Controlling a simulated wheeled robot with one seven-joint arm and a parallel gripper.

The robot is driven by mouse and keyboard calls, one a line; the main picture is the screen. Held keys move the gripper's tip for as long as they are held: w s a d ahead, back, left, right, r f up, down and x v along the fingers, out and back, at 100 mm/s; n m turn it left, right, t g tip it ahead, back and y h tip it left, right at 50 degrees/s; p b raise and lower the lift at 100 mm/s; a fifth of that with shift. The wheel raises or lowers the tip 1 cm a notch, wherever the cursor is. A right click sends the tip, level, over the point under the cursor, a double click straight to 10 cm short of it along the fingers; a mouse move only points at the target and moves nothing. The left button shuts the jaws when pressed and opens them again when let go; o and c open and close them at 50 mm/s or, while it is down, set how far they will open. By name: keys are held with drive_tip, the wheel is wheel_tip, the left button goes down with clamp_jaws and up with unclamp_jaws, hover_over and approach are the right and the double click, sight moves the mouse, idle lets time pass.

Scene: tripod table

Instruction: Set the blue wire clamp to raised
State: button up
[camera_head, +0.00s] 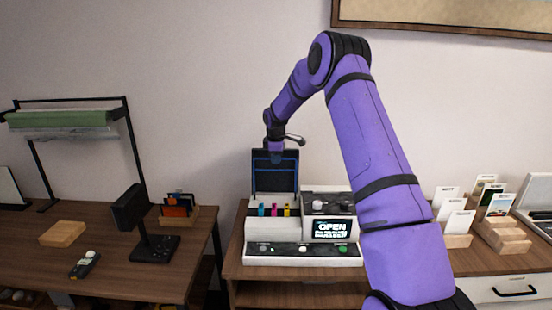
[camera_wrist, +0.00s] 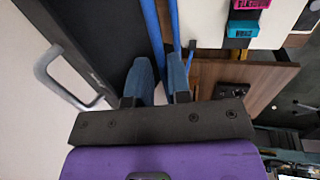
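The blue wire clamp (camera_head: 274,160) shows in the head view as a thin blue outline against the raised dark lid (camera_head: 288,183) of a white machine. In the wrist view, blue wire (camera_wrist: 151,25) runs down to my fingers, with a second blue strand beside it. My gripper (camera_head: 275,152) is at the top of the lid, close to the wire. In the wrist view my gripper (camera_wrist: 161,75) has its two fingers a narrow gap apart, with wire seeming to pass between them. Whether they press on it cannot be told. The arm hides nothing of the coloured cartridges (camera_head: 273,210).
A grey handle (camera_wrist: 62,78) sticks out beside the lid. The machine's screen (camera_head: 332,231) reads OPEN. On the right are wooden card holders (camera_head: 500,236).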

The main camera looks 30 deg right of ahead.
drive_tip(key=shift+r, duration=0.1)
drive_tip(key=v, duration=1)
drive_tip(key=shift+r, duration=0.3)
drive_tip(key=shift+s+a, duration=0.1)
drive_tip(key=s+a+r+m+t, duration=0.1)
drive_tip(key=s+a+r+m, duration=0.2)
drive_tip(key=s+a+r, duration=0.6)
drive_tip(key=s+a+r+m, duration=0.2)
drive_tip(key=s+a+r, duration=0.5)
drive_tip(key=s, duration=0.5)
drive_tip(key=s+a+f+m+t, duration=0.1)
drive_tip(key=s+a+m, duration=0.2)
drive_tip(key=s, duration=1.1)
drive_tip(key=s+a+f+m+t+y, duration=0.1)
drive_tip(key=s+a+m, duration=0.2)
drive_tip(key=s, duration=1.1)
drive_tip(key=shift+s+f, duration=0.25)
